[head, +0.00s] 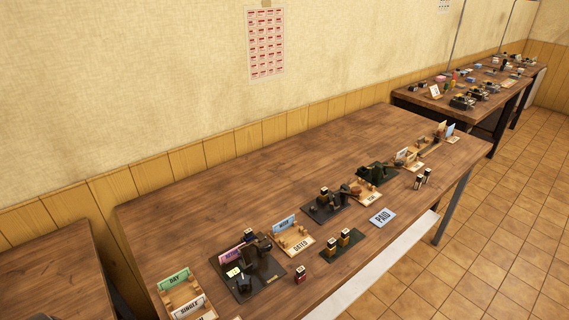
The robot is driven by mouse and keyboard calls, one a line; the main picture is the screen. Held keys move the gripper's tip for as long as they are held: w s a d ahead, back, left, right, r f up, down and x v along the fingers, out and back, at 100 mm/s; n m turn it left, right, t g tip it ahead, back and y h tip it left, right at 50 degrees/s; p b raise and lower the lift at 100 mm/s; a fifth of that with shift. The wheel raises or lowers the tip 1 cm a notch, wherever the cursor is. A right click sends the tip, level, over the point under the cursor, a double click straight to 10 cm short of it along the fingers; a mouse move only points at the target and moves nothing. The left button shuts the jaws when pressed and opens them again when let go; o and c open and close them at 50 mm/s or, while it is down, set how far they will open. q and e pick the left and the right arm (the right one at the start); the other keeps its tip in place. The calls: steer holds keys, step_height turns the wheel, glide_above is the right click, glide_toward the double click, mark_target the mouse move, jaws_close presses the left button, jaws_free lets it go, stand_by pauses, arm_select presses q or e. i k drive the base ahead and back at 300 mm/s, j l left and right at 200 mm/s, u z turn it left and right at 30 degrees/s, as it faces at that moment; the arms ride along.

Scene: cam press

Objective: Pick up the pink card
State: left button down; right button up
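A pink-purple card (231,256) stands upright at the back left of a dark base plate (240,290) near the front left of the long wooden table. A black press-like device (259,259) stands beside it on the same plate and is close to its right end. The writing on the card is too small to read. A second small pinkish card (441,127) stands at the table's far right end, next to a light blue one (450,130). Neither of my grippers is in view.
A green DAY card (174,279) stands in a wooden holder at left. A blue card (284,224) stands in a DATED holder (299,245). A PAID card (382,217) lies flat. The table's back left is clear.

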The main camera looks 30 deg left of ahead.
mark_target(228, 257)
steer(key=u, duration=1.35)
